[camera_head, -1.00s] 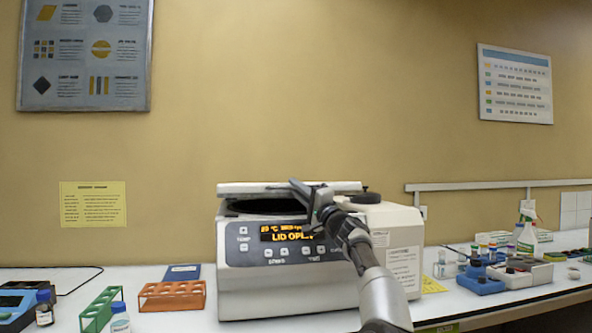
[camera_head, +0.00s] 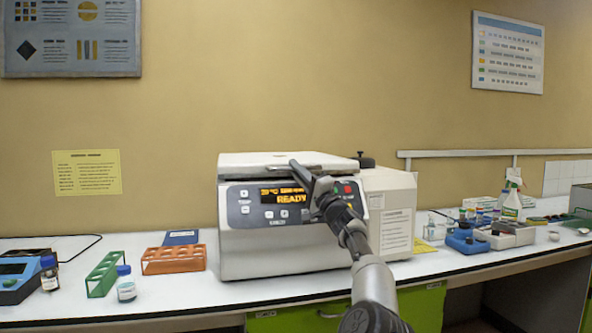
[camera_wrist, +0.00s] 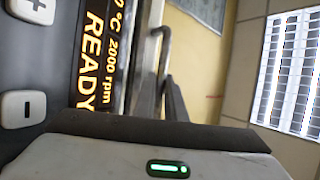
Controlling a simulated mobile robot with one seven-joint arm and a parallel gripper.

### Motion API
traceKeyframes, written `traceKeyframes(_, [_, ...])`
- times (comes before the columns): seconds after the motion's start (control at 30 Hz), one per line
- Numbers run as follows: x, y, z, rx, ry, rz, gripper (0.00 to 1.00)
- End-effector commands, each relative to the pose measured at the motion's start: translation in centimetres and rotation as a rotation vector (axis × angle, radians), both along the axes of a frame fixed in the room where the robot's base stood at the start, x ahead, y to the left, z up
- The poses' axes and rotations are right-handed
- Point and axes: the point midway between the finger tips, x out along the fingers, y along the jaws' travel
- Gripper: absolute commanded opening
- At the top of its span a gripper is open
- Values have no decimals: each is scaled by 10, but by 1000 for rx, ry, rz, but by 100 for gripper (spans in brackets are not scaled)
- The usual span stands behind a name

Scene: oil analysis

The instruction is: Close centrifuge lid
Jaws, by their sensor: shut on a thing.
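The centrifuge (camera_head: 295,240) is a white benchtop box with a dark front panel. Its lid (camera_head: 265,159) lies down flat on the body, with no open gap at the front. The display (camera_head: 285,195) reads READY, and in the wrist view it also shows 2000 rpm (camera_wrist: 115,60). My gripper (camera_head: 303,174) is at the front edge of the lid, right of its middle, just above the panel. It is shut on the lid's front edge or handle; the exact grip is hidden. In the wrist view the dark fingers (camera_wrist: 172,100) reach toward a bent metal bar (camera_wrist: 163,38).
An orange rack (camera_head: 173,260), a green rack (camera_head: 104,275) and small bottles (camera_head: 126,284) stand to the left. A blue tray (camera_head: 466,241) and a spray bottle (camera_head: 512,205) stand to the right. Bare bench (camera_head: 185,295) lies in front of the orange rack.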

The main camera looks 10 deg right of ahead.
Motion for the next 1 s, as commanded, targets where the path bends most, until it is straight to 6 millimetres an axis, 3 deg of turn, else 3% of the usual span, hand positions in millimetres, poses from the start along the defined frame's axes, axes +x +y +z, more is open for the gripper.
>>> traceKeyframes(0.03, [4, 5, -11, -6, 17, 3, 14])
traceKeyframes(0.07, [4, 5, -11, -6, 17, 3, 18])
traceKeyframes(0.53, [-3, -12, -20, 4, 19, -4, 18])
traceKeyframes(0.77, [-22, -14, -25, -2, 14, -3, 18])
traceKeyframes(1.0, [-54, -31, -40, -2, 8, -3, 18])
